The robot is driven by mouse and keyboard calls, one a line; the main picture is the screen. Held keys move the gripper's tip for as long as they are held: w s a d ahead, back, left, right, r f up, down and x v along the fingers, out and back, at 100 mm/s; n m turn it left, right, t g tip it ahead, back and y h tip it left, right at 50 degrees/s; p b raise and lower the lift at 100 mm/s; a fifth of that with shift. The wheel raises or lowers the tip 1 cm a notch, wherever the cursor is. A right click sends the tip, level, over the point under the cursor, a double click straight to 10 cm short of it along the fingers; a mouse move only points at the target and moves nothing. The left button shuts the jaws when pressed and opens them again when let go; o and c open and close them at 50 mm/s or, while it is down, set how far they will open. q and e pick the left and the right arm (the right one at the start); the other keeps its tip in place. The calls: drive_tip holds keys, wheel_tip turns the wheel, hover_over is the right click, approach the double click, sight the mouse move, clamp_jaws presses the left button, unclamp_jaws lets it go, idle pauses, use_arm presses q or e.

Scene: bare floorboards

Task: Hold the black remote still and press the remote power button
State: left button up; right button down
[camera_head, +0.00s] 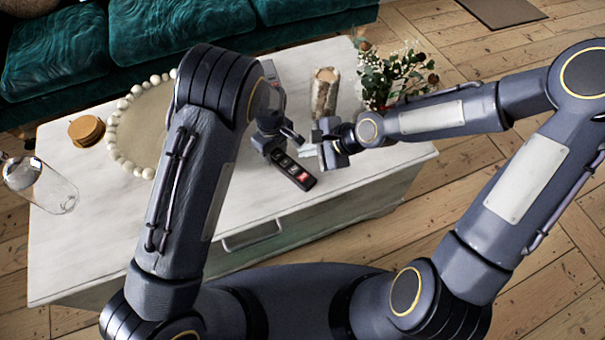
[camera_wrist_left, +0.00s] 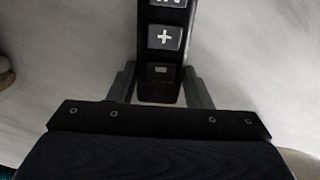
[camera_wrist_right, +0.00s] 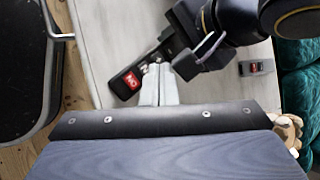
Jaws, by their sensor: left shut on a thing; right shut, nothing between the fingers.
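The black remote (camera_head: 293,171) lies on the white table near its front edge, its red button at the near end. My left gripper (camera_head: 277,141) is shut on the far part of the remote; in the left wrist view the fingers (camera_wrist_left: 161,88) flank the remote (camera_wrist_left: 165,55) beside its plus and minus keys. My right gripper (camera_head: 312,150) is just right of the remote, shut and empty. In the right wrist view its fingertips (camera_wrist_right: 158,72) are close to the red "ON" button (camera_wrist_right: 131,80) of the remote (camera_wrist_right: 122,91). I cannot tell whether they touch the remote.
On the table (camera_head: 90,255) stand a log-like wooden piece (camera_head: 325,92), a plant (camera_head: 390,78), a beaded tray (camera_head: 140,130), coasters (camera_head: 86,129) and a glass vessel (camera_head: 40,185). A second small remote (camera_wrist_right: 257,67) lies farther back. A green sofa (camera_head: 180,35) is behind.

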drive_tip(key=shift+s+r+t, duration=0.1)
drive_tip(key=shift+r+t, duration=0.15)
drive_tip(key=shift+t, duration=0.05)
approach(296, 174)
drive_tip(key=shift+a+r+x, duration=0.15)
drive_tip(key=shift+x, duration=0.85)
drive_tip(key=shift+a+r+x, duration=0.15)
drive_tip(key=shift+r+x, duration=0.05)
drive_tip(key=shift+x, duration=0.85)
drive_tip(key=shift+f, duration=0.15)
idle(0.7)
drive_tip(key=shift+f, duration=0.25)
drive_tip(key=shift+f, duration=0.45)
idle(0.5)
drive_tip(key=shift+r, duration=0.9)
